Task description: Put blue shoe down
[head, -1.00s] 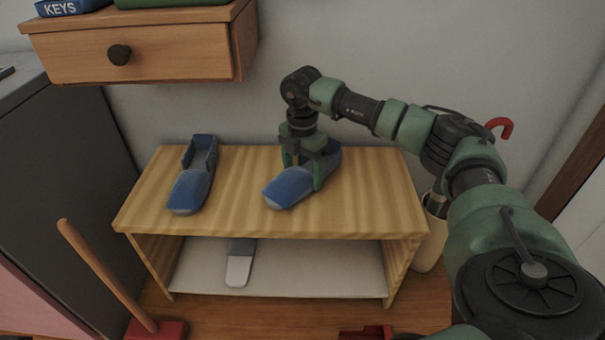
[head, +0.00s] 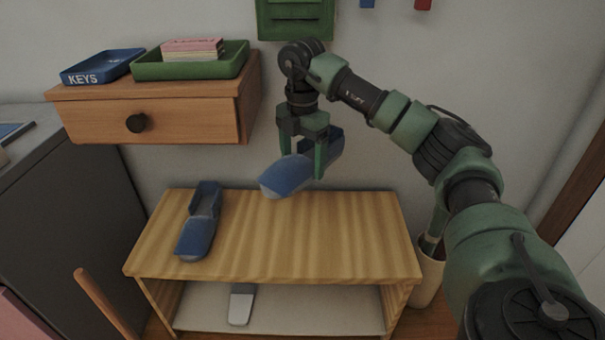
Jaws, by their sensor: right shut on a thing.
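My right gripper (head: 303,168) is shut on a blue shoe (head: 286,176) and holds it above the wooden shoe rack (head: 270,240). The shoe's toe points to the lower left, and the fingers hide part of its middle. A second blue shoe (head: 196,232) rests on the left part of the rack's top. My left gripper is not in view.
A wooden drawer unit (head: 190,116) is on the wall at upper left, with a blue KEYS tray (head: 103,67) and a green tray (head: 190,64) on it. A grey shoe (head: 241,304) lies on the lower shelf. The rack's top is clear right of the resting shoe.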

